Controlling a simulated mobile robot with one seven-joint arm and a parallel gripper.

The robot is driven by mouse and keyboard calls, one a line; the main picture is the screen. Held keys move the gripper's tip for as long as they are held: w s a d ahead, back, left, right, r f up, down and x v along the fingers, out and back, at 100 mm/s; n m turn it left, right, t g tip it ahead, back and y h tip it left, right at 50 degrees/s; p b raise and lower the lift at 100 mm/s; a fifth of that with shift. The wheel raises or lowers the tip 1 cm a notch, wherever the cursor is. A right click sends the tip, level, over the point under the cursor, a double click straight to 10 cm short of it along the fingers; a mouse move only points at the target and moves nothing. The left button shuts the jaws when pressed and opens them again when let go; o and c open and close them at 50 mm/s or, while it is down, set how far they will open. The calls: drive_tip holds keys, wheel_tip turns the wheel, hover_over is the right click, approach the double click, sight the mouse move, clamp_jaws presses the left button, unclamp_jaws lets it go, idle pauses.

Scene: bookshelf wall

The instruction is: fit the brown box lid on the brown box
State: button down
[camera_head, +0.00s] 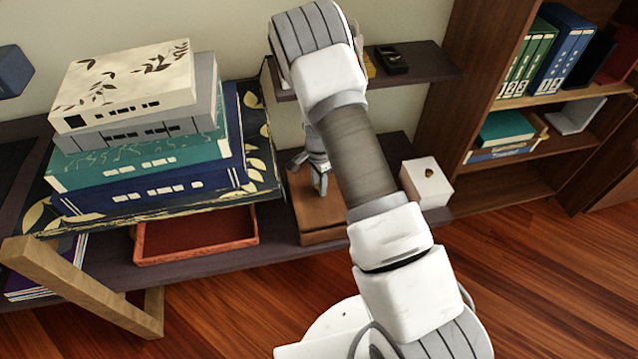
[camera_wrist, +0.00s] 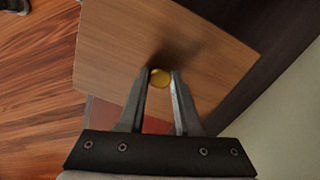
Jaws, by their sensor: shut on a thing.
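The brown box lid (camera_wrist: 190,35) is a flat wooden board with a small round gold knob (camera_wrist: 160,77). My gripper (camera_wrist: 160,80) is shut on this knob; the fingertips close around it from both sides. In the head view my gripper (camera_head: 318,178) points down over the lid (camera_head: 305,203). The brown box (camera_head: 322,237) stands on the low dark shelf, with its front face showing below the lid. My arm hides the right part of lid and box. I cannot tell whether the lid touches the box rim all round.
A red tray (camera_head: 195,256) lies left of the box on the low shelf (camera_head: 272,272). A tall stack of large books (camera_head: 150,190) stands close on the left. A white box (camera_head: 427,182) sits to the right. A small upper shelf (camera_head: 425,65) juts out behind my arm.

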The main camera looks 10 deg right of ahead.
drive_tip(key=shift+f+b, duration=0.7)
drive_tip(key=shift+f, duration=0.35)
idle(0.4)
drive_tip(key=c, duration=0.5)
unclamp_jaws()
wheel_tip(320, 180, up, 18)
drive_tip(key=p, duration=0.6)
drive_tip(key=shift+f, duration=0.25)
